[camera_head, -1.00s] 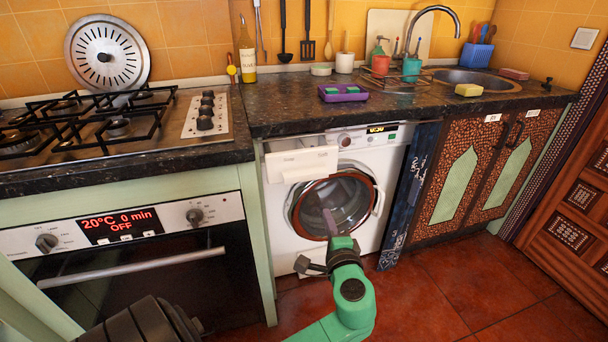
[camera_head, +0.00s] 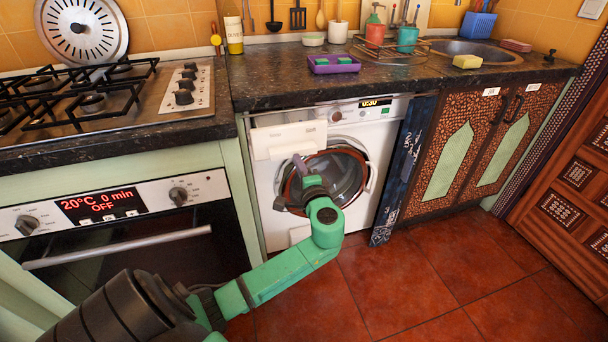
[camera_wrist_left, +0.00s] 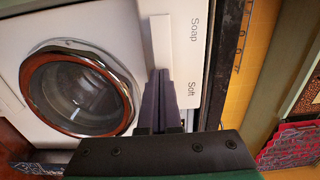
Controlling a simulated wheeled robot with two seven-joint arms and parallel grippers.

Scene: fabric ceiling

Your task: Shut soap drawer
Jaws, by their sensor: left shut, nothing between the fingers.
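The soap drawer (camera_head: 288,140) is the white box at the upper left of the washing machine (camera_head: 376,128). It stands out from the machine's front. In the left wrist view its white surface (camera_wrist_left: 194,65) carries the words "Soap" and "Soft". My left gripper (camera_head: 298,162) is shut and empty, at the drawer's lower edge in the head view, in front of the round door. In the left wrist view its fingertips (camera_wrist_left: 160,76) overlap the drawer's edge; I cannot tell whether they touch it. My right gripper is not in view.
The round door (camera_head: 345,182) of the machine is closed. A dark countertop (camera_head: 420,82) overhangs the machine. The oven (camera_head: 110,215) is to the left and patterned cabinet doors (camera_head: 440,150) to the right. Red floor tiles (camera_head: 440,275) in front are clear.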

